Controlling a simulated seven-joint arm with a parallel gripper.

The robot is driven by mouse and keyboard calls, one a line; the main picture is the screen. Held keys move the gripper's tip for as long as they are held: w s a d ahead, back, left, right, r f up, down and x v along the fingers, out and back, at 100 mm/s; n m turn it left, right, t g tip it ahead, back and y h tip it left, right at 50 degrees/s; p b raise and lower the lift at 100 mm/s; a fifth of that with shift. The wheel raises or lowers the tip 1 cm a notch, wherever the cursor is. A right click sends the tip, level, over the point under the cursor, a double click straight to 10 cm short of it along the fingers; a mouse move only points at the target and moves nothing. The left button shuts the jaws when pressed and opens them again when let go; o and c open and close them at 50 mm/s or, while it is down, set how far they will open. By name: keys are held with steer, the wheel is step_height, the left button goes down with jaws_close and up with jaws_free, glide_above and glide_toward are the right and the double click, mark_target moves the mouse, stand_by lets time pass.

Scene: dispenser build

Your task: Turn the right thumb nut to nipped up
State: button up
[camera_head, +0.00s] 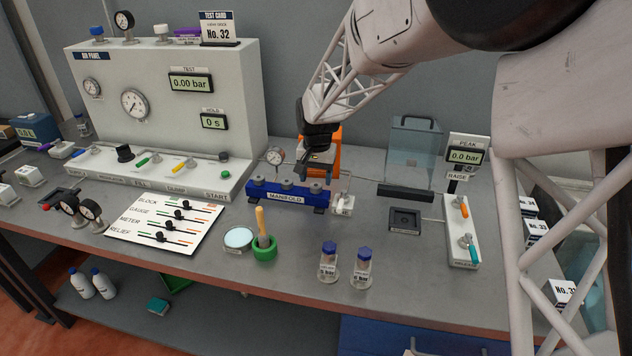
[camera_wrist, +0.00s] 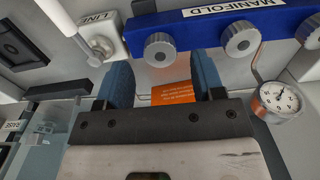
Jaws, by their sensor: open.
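The blue manifold (camera_head: 300,196) lies on the bench with three grey knurled thumb nuts along its top. The right thumb nut (camera_head: 316,188) is at the end by the white LINE block (camera_head: 342,204). In the wrist view the manifold (camera_wrist: 205,20) is inverted, so this nut (camera_wrist: 158,51) appears at the left. My gripper (camera_head: 317,167) is above and behind the manifold's right end. Its two blue fingers (camera_wrist: 161,68) are open, with nothing held between them. The right nut shows just beyond the fingertips, apparently apart from them. I cannot tell the nut's tightness.
A dial gauge (camera_head: 274,156) stands behind the manifold's left half. An orange fixture (camera_head: 335,145) is behind my gripper. A clear box (camera_head: 414,142) and black bar (camera_head: 405,192) stand to the right. A green holder (camera_head: 265,250) and two blue-capped vials (camera_head: 329,262) stand in front.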

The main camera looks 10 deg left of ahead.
mark_target(318, 186)
steer(key=shift+r, duration=2.65)
steer(key=shift+s+d+r, duration=0.1)
steer(key=shift+d, duration=0.2)
steer(key=s+d+r+t, duration=0.1)
steer(key=s+d+r, duration=0.4)
steer(key=s+d, duration=0.45)
steer(key=s+d+r, duration=0.5)
steer(key=s+d, duration=0.1)
steer(key=d, duration=0.6)
steer(key=s+d+f, duration=0.1)
steer(key=s+d, duration=0.6)
steer(key=s, duration=0.4)
steer(key=s+d+f+t, duration=0.1)
steer(key=s+d, duration=0.5)
steer(key=s, duration=0.5)
steer(key=shift+s+d+f+t, duration=0.3)
steer(key=shift+s+d+f, duration=0.05)
steer(key=shift+s, duration=0.05)
